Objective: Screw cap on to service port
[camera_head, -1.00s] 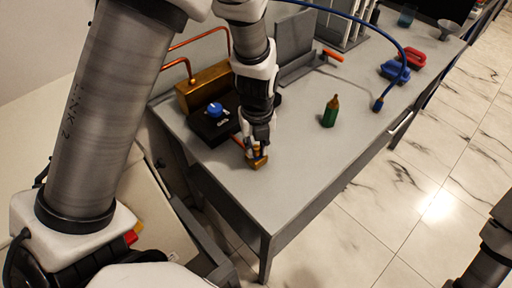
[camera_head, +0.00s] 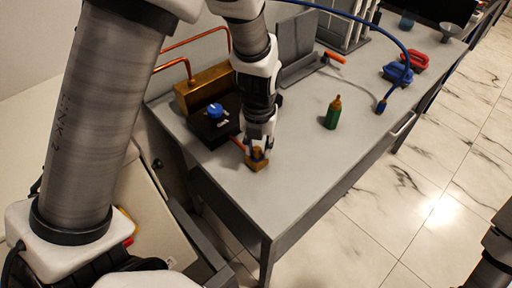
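The service port is a small brass fitting (camera_head: 257,164) near the front edge of the bench, at the end of a short copper pipe from a black box. My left gripper (camera_head: 258,150) points down right over it, with one finger on each side of its top. A small dark blue piece (camera_head: 257,153), perhaps the cap, shows between the fingers on top of the brass. The fingers partly hide it, and I cannot tell whether they touch it. My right gripper is not in view.
The black box (camera_head: 214,127) with a blue knob and a brass block (camera_head: 201,92) with copper pipes stand left of my gripper. The front middle of the bench (camera_head: 300,180) is clear.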

